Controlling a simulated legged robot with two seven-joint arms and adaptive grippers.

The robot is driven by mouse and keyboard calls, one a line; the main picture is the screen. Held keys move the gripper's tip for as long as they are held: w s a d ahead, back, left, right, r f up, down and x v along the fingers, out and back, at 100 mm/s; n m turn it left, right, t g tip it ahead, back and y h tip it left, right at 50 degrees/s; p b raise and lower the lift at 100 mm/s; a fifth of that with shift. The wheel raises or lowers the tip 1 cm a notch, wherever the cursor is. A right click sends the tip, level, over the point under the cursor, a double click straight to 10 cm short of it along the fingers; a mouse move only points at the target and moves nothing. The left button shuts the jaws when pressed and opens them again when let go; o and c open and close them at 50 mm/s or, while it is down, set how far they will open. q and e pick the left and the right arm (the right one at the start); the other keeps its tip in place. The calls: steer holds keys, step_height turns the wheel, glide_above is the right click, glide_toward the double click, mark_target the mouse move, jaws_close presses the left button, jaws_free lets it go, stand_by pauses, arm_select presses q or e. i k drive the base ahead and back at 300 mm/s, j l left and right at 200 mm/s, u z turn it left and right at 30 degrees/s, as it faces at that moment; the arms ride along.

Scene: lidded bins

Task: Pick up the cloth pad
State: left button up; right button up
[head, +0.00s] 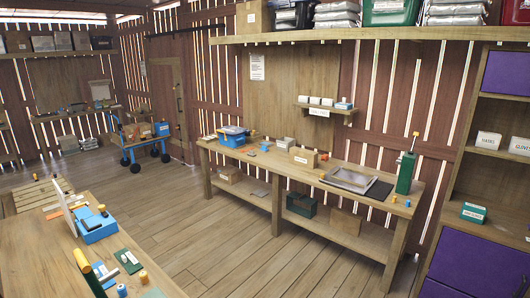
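I cannot tell for sure which item is the cloth pad. A dark flat pad (379,190) lies on the long workbench (290,168), right of a shallow metal tray (350,179). A green flat pad (130,268) lies on the near table (58,262) at lower left, with small light pieces on it. Neither of my grippers shows in the head view.
A blue box (95,228) stands on the near table. On the workbench are a blue bin (231,136), a cardboard box (303,158) and a tall green container (405,174). Shelving with purple bins (476,245) stands at right. The wooden floor (225,240) between table and workbench is clear.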

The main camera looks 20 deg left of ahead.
mark_target(264, 149)
steer(key=i, duration=1.05)
steer(key=i+l, duration=0.15)
steer(key=i, duration=0.9)
steer(key=i+j+u, duration=0.2)
steer(key=u, duration=0.2)
steer(key=i+u, duration=0.85)
steer(key=i+l+u, duration=0.15)
steer(key=u, duration=0.25)
steer(key=i+j+u, duration=0.1)
steer(key=i+u, duration=0.15)
steer(key=i, duration=1)
steer(key=i+z, duration=0.65)
steer(key=z, duration=0.15)
steer(key=i+j+z, duration=0.25)
steer(key=z, duration=0.15)
steer(key=i+j+z, duration=0.3)
steer(key=z, duration=0.15)
steer(key=i+j+z, duration=0.25)
steer(key=j+z, duration=0.15)
